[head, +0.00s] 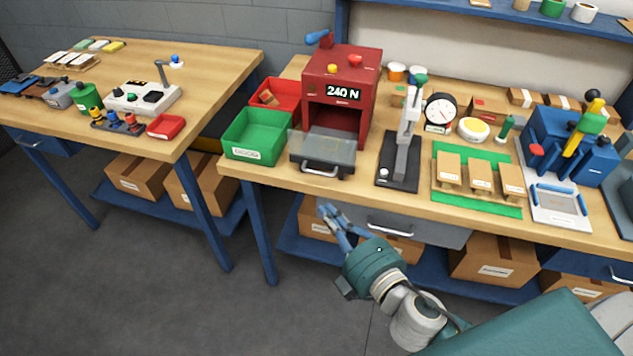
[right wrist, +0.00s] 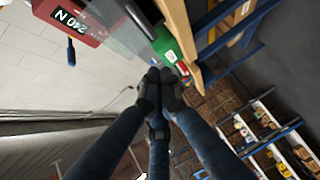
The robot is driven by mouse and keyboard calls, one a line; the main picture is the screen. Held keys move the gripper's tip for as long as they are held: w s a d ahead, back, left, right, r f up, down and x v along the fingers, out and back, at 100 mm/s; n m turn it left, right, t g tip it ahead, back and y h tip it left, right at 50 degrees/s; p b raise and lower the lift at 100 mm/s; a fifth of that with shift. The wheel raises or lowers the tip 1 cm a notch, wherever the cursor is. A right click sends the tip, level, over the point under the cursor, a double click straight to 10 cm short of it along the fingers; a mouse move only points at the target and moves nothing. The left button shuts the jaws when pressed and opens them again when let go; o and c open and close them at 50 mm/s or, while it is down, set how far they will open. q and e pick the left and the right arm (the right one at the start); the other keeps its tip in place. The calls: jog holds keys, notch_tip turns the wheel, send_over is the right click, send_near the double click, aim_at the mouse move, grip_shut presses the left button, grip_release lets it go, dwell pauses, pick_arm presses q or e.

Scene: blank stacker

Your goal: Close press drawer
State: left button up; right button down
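The red press (head: 342,75) stands on the workbench, its display reading 240 N. Its drawer (head: 322,150) is pulled out towards the bench's front edge, with a clear top and a metal handle (head: 322,169) at the front. My right gripper (head: 328,210) is in front of the bench, lower in the picture than the handle and apart from it. The right wrist view shows its dark fingertips (right wrist: 162,80) drawn together with nothing between them. The press (right wrist: 72,20) and the clear drawer part (right wrist: 118,30) also show there. My left gripper is not in view.
A green bin (head: 255,134) stands close to the drawer's left, with a red bin (head: 287,93) behind it. A grey stand on a black base (head: 398,174) is to the right. The floor (head: 170,300) before the bench is clear.

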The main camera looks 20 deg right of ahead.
aim_at(331, 165)
jog(key=w+p, duration=0.1)
jog(key=w, duration=0.2)
jog(key=w+f, duration=0.1)
jog(key=w, duration=0.3)
jog(key=w+d+f+p, duration=0.1)
jog(key=w, duration=0.2)
jog(key=shift+w+p, duration=0.3)
jog(key=shift+w, duration=0.05)
jog(key=w+d, duration=0.1)
jog(key=w, duration=0.1)
jog(key=w+d, duration=0.3)
jog(key=w, duration=0.2)
jog(key=shift+d+f, duration=0.1)
jog(key=shift+d, duration=0.25)
